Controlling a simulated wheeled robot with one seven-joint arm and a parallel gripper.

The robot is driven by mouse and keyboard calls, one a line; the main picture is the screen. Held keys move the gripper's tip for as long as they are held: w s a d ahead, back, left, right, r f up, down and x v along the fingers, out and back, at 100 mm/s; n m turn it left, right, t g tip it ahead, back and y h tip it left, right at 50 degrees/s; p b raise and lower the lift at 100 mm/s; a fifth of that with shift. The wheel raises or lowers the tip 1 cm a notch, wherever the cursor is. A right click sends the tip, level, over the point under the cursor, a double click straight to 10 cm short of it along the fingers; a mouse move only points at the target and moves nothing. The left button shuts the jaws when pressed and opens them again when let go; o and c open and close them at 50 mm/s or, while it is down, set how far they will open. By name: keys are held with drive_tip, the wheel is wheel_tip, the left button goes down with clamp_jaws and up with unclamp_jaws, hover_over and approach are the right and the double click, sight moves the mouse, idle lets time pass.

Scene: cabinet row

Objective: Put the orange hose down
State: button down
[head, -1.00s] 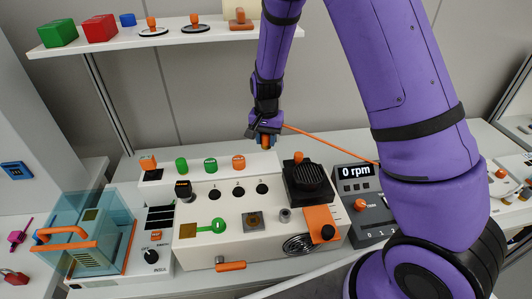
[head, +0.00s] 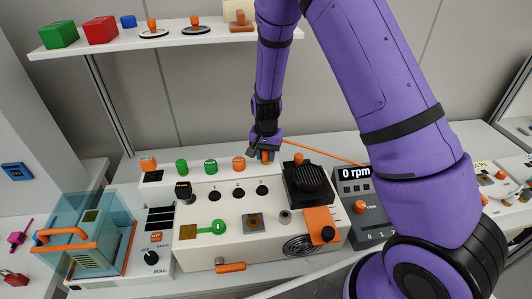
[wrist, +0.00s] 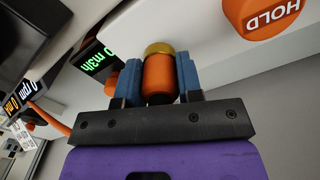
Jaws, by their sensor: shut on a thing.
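My gripper (head: 265,157) is shut on the end of the orange hose, just behind the front panel's back edge and right of an orange button. In the wrist view, the blue fingers of my gripper (wrist: 159,75) hold the hose's orange end piece (wrist: 158,76) between them, and its brass tip points away from me. In the head view the orange hose (head: 325,153) runs right from near my gripper and passes behind my arm. Whether the end piece touches a surface is not clear.
The orange HOLD button (wrist: 262,14) is close to my gripper; it also shows in the head view (head: 239,163). A black ribbed block (head: 309,180) and a grey rpm unit (head: 365,205) stand to the right. A shelf (head: 105,42) with blocks hangs above.

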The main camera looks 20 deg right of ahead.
drive_tip(key=shift+f, duration=0.35)
drive_tip(key=c, duration=0.8)
unclamp_jaws()
